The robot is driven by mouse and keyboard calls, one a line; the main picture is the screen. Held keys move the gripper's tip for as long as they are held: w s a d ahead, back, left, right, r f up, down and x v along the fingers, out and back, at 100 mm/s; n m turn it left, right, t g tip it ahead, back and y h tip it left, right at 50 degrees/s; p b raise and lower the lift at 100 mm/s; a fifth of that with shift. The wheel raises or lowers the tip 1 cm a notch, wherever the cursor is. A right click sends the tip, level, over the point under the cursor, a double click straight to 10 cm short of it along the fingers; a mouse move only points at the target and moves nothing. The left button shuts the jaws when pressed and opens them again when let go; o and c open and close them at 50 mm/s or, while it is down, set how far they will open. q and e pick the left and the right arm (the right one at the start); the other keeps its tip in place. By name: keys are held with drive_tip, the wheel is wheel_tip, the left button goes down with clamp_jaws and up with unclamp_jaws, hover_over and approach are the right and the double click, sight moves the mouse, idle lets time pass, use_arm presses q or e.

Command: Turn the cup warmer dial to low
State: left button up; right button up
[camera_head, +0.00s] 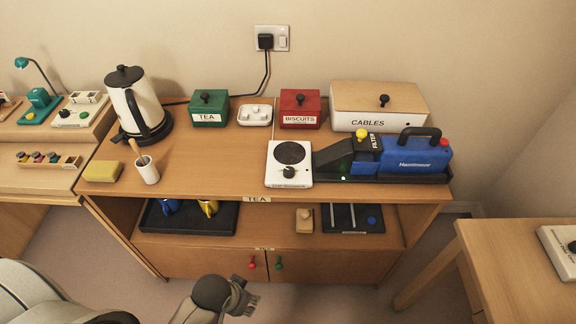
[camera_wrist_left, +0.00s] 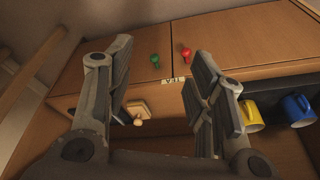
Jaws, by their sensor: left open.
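The cup warmer (camera_head: 274,171) is a white box with a round black plate, on top of the wooden cabinet, right of its middle. Its black dial (camera_head: 289,172) is on the front part of the top, below the plate; its setting is too small to read. My left gripper (camera_head: 240,296) is low in front of the cabinet, well below and apart from the cup warmer. In the left wrist view my left gripper (camera_wrist_left: 160,62) has its fingers spread, with nothing held between them. The cup warmer is not seen there. My right gripper is not in view.
A blue machine (camera_head: 412,158) on a black base stands close on the right. A kettle (camera_head: 136,103), a white cup (camera_head: 147,170) and a yellow sponge (camera_head: 103,171) stand to the left. The cabinet's top edge overhangs an open shelf. Bare wood lies left of the warmer.

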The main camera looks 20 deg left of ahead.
use_arm(q)
drive_tip(key=w+d+r+h, duration=0.1)
drive_tip(key=w+d+r, duration=0.1)
drive_tip(key=r, duration=0.4)
drive_tip(key=w+d+r, duration=0.1)
drive_tip(key=d+r, duration=0.1)
drive_tip(key=r, duration=0.3)
drive_tip(key=w+d+r+m+g+h, duration=0.1)
drive_tip(key=w+d+r+m+h, duration=0.15)
drive_tip(key=w+d, duration=0.75)
wheel_tip(320, 180, up, 15)
drive_tip(key=n+g+y, duration=0.2)
drive_tip(key=y, duration=0.2)
hover_over(289, 170)
wheel_tip(289, 170, down, 10)
drive_tip(key=shift+f+p, duration=0.1)
drive_tip(key=shift+p, duration=0.5)
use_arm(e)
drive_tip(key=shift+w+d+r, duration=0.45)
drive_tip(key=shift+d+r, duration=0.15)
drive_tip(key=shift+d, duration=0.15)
